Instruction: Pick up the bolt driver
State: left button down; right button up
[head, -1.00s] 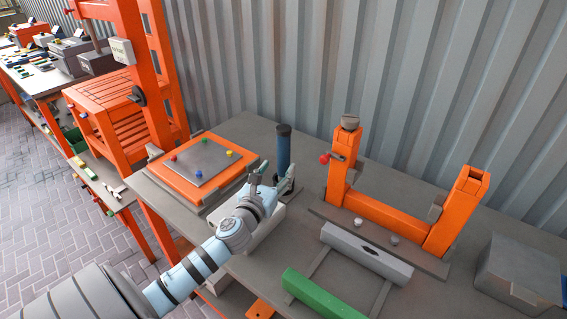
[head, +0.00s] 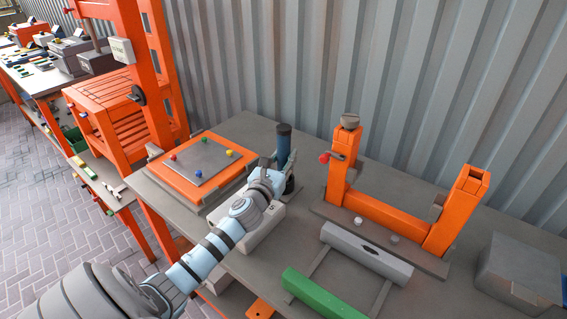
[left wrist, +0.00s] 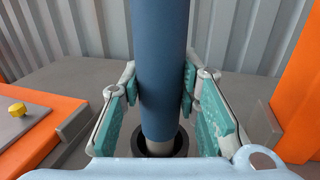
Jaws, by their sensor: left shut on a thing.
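The bolt driver (head: 284,143) is a dark blue upright cylinder with a black top. It stands on the grey table behind the white block. In the left wrist view the blue shaft of the bolt driver (left wrist: 160,65) runs upright between the finger pads, and its lower end sits in a dark round holder (left wrist: 160,147). My left gripper (head: 282,168) is around the shaft, shut on it; its teal pads (left wrist: 162,95) press from both sides in the wrist view. The lower part of the driver is partly hidden by the gripper in the head view. My right gripper is not in view.
An orange plate with coloured knobs (head: 168,183) lies left of the driver. An orange frame (head: 385,215) stands to the right. A grey bar (head: 366,254) and a green bar (head: 322,297) lie in front of it. The corrugated wall (head: 350,70) is close behind.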

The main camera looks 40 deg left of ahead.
aim_at(284, 127)
pick_arm(q)
notch_tip(284, 127, up, 10)
jog(key=p, duration=0.6)
jog(key=shift+r, duration=0.15)
jog(key=shift+f, duration=0.25)
